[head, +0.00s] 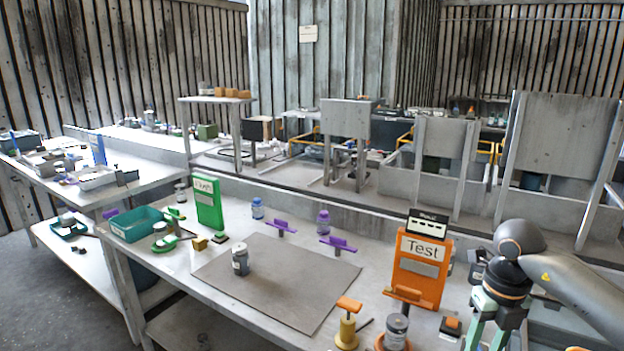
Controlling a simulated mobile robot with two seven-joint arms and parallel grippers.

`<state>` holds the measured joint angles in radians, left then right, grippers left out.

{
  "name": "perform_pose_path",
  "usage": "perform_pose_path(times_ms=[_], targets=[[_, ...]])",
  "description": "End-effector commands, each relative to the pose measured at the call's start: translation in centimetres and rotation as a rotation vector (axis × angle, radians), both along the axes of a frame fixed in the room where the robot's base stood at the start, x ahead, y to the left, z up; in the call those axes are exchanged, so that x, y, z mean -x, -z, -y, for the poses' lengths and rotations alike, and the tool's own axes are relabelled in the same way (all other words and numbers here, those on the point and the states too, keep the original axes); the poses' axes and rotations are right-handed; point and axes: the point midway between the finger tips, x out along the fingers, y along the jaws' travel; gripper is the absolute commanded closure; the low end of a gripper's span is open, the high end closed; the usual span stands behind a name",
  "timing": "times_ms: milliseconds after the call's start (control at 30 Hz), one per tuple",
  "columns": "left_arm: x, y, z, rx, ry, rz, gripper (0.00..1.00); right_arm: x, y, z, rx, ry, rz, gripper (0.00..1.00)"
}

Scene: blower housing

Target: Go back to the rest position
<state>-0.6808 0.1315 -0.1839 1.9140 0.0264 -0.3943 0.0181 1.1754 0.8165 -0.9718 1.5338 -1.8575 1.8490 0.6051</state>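My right arm comes in from the right edge, and my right gripper (484,341) points down at the lower right, over the front right of the workbench (230,302). Its two green fingers stand apart with a gap between them, and I see nothing held there. The fingertips reach the bottom edge of the picture. My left gripper is not in view. A grey cylindrical part (240,261) stands upright on the dark mat (290,290), well to the left of my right gripper.
An orange "Test" stand (418,268) and a grey canister (396,332) are left of my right gripper. A yellow-orange post (347,328) stands near the front. A green stand (207,202) and teal bin (138,224) are at the left. Most of the mat is clear.

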Motion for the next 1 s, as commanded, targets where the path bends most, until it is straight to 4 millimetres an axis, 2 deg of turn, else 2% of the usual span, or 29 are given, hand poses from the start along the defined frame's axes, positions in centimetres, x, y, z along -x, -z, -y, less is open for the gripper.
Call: perform_pose_path(times_ms=[33,100,267,400,533,633,767,867,967,1000], targets=[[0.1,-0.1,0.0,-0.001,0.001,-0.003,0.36,0.5,1.5,-2.7,-0.087,-0.046,-0.017,0.54],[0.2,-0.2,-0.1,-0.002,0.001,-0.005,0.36,1.2,2.9,-6.0,-0.208,-0.095,-0.028,0.54],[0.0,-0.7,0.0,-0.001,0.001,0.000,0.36,3.6,4.9,-14.5,-0.545,-0.169,-0.055,0.54],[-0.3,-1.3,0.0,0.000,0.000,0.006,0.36,6.4,4.2,-22.3,-0.925,-0.148,-0.079,0.54],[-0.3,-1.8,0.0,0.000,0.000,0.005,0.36,7.9,1.6,-27.5,-1.291,-0.009,-0.090,0.54],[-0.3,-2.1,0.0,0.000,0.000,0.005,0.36,7.8,-0.4,-29.2,-1.540,0.179,-0.086,0.54],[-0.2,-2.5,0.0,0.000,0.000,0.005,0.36,6.3,-1.7,-28.7,-1.791,0.520,-0.075,0.54],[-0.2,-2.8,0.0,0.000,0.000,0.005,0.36,4.9,-0.6,-26.6,-1.908,0.844,-0.065,0.54],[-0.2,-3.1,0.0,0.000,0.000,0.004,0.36,4.1,2.3,-23.6,-1.948,1.209,-0.056,0.54],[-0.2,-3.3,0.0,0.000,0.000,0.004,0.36,4.2,4.1,-22.3,-1.939,1.362,-0.057,0.54]])
